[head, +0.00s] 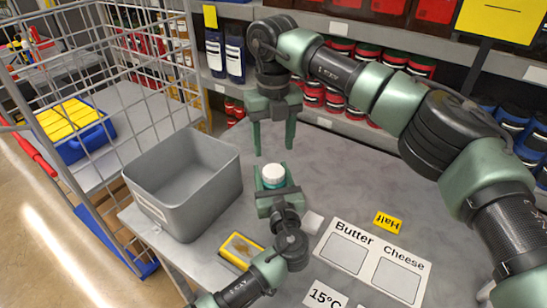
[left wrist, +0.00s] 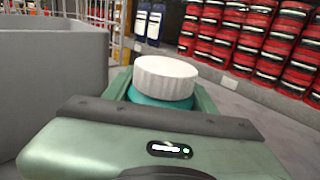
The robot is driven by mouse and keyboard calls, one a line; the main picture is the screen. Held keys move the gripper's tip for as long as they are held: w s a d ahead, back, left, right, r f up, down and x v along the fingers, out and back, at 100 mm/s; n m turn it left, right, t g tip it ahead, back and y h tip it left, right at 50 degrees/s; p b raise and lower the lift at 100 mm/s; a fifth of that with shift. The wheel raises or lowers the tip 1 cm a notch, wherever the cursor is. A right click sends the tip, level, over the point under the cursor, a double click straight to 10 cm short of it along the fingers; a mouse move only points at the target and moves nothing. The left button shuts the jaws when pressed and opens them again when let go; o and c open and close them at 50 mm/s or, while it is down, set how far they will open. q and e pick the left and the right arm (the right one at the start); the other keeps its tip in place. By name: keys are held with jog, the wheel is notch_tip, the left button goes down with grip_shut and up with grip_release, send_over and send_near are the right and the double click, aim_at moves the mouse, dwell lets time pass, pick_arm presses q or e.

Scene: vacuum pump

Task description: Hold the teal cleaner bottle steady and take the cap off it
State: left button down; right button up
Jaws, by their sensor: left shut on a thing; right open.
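The teal cleaner bottle (head: 273,184) stands upright on the grey table, with its white ribbed cap (head: 272,173) on top. In the left wrist view the white cap (left wrist: 166,77) sits on the teal bottle (left wrist: 150,101), whose lower part is hidden by my gripper. My left gripper (head: 272,186) is shut around the bottle from the front. My right gripper (head: 274,148) is open and empty, pointing down behind and above the cap, with its fingers apart and not touching it.
A grey bin (head: 186,190) stands left of the bottle. A yellow device (head: 240,250), a small white block (head: 313,222), a Butter/Cheese board (head: 372,262) and a yellow Half card (head: 388,222) lie on the table. Shelves with red jars (head: 367,57) stand behind.

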aim_at(273, 170)
jog(key=m, duration=1.1)
jog(key=shift+m, duration=0.4)
jog(key=m, duration=0.6)
jog(key=shift+m, duration=0.4)
jog(key=m, duration=0.5)
jog(key=shift+f, duration=0.6)
notch_tip(273, 170, down, 7)
jog(key=shift+r, duration=0.1)
